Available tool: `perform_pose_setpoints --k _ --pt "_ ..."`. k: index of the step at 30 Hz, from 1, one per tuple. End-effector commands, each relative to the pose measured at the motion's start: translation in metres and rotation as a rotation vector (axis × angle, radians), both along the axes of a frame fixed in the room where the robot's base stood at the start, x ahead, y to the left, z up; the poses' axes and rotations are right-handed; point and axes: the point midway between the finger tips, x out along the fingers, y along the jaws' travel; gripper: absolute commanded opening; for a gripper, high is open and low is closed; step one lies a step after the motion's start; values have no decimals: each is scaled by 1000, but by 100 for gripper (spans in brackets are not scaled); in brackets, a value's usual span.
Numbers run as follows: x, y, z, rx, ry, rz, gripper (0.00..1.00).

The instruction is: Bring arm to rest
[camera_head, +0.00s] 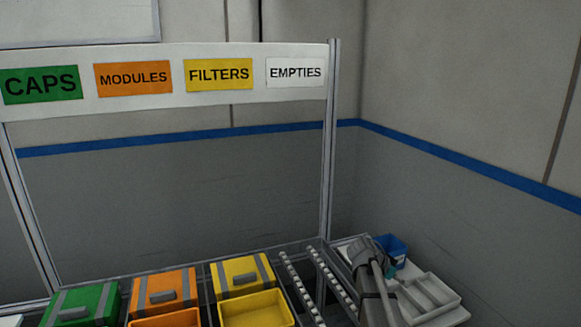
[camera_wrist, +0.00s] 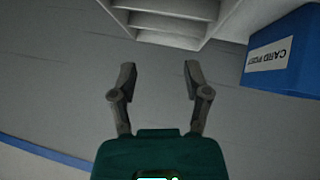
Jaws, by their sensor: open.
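My gripper (camera_wrist: 158,75) shows in the wrist view with its two fingers apart and nothing between them. Grey floor or wall surface lies behind the fingers. In the head view my arm (camera_head: 371,280) stands at the lower right, beside a white tray with compartments; its gripper end is hard to make out there.
A blue box (camera_head: 391,249), labelled in the wrist view (camera_wrist: 287,55), stands near the compartment tray (camera_head: 432,293). Green (camera_head: 86,304), orange (camera_head: 165,291) and yellow (camera_head: 242,277) bins stand on the rack to the left. A roller lane (camera_head: 330,280) lies between the yellow bin and my arm.

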Motion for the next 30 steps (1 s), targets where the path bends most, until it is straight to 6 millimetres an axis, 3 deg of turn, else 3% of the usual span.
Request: perform_pose_setpoints --k 8,21,30 --pt "-67 48 -1 226 236 257 62" --pt "-171 139 9 585 505 845 62" --pt "-204 173 16 688 549 1091 62"
